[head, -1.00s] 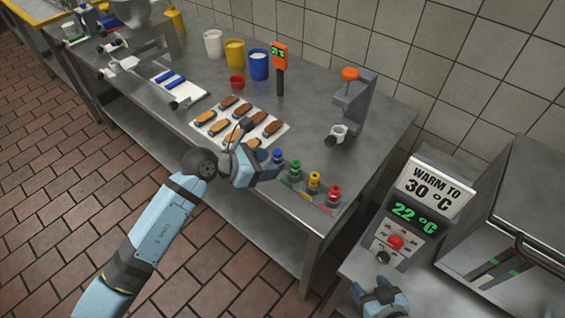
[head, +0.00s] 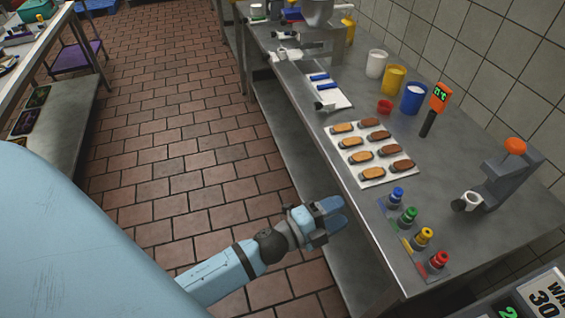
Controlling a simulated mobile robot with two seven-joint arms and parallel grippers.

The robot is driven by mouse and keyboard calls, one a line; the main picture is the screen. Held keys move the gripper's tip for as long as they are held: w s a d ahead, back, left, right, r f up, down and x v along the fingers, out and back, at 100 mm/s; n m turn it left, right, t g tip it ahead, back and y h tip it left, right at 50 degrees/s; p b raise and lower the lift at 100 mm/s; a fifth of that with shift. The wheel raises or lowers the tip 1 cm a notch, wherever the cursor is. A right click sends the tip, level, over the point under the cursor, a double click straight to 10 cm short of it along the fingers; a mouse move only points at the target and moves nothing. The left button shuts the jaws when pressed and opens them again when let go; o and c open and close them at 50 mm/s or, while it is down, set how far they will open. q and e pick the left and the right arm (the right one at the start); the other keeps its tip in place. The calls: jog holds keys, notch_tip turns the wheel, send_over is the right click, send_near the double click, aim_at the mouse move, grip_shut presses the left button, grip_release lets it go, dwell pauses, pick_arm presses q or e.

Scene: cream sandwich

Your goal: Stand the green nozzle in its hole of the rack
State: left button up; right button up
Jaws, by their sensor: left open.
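The green nozzle (head: 406,217) appears upright in the rack (head: 433,275) near the front edge of the steel table. It is in a row between the blue nozzle (head: 395,196) and the yellow nozzle (head: 422,237). The red nozzle (head: 437,261) is at the near end. The nozzles' lower ends and the holes are too small to make out. My left gripper (head: 338,215) is open, with nothing seen between its fingers. It is left of the rack, off the table's front edge, apart from the nozzles. My right gripper is not in view.
A white tray (head: 344,157) of several biscuit pieces lies behind the rack. A grey stand with an orange knob (head: 514,147) is to the right. Cups and an orange thermometer (head: 440,97) stand farther back. Tiled floor is open on the left.

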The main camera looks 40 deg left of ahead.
pick_arm(q)
jog(key=s+a+f+n+g+y, duration=0.2)
jog(key=s+f+n+g+y, duration=0.1)
jog(key=s+f+n, duration=0.3)
jog(key=s+a+f+n+g+y, duration=0.3)
jog(key=s+f+n, duration=0.4)
jog(key=f+n, duration=0.3)
jog(key=shift+s+n, duration=0.25)
jog(key=shift+n, duration=0.45)
